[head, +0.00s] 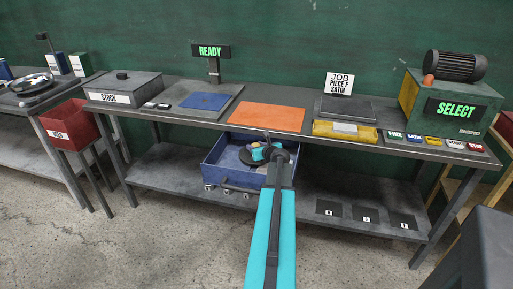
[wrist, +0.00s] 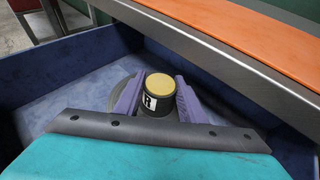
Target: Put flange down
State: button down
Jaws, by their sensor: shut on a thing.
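My gripper (wrist: 157,92) has its two purple fingers closed on the flange (wrist: 158,104). The gripped part is a short black cylinder with a tan top and a white label, and it stands upright between the fingers. A dark round disc edge shows beside and below it. In the head view, my gripper (head: 265,152) is over the blue bin (head: 226,176) under the front edge of the bench, with the flange's dark disc (head: 249,157) partly hidden by my arm. I cannot tell whether the flange touches the bin floor (wrist: 70,92).
The bench (head: 300,125) overhangs the bin's back. The bin's left side looks empty in the wrist view.

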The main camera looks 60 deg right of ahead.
jog(key=shift+x, duration=0.85)
jog(key=shift+w+d+f, duration=0.45)
jog(key=shift+w+f, duration=0.1)
jog(key=shift+w, duration=0.05)
jog(key=shift+f, duration=0.1)
jog(key=c, duration=1.2)
grip_release()
jog(key=shift+a+f, duration=0.1)
jog(key=shift+f, duration=0.15)
jog(key=shift+o, duration=0.2)
jog(key=shift+r, duration=0.15)
notch_tip(320, 180, up, 4)
send_over(262, 162)
jog(key=shift+s+r+b, duration=0.1)
jog(key=shift+b, duration=0.25)
jog(key=shift+s+a+r, duration=0.15)
jog(key=shift+s+a, duration=0.05)
jog(key=shift+s, duration=0.15)
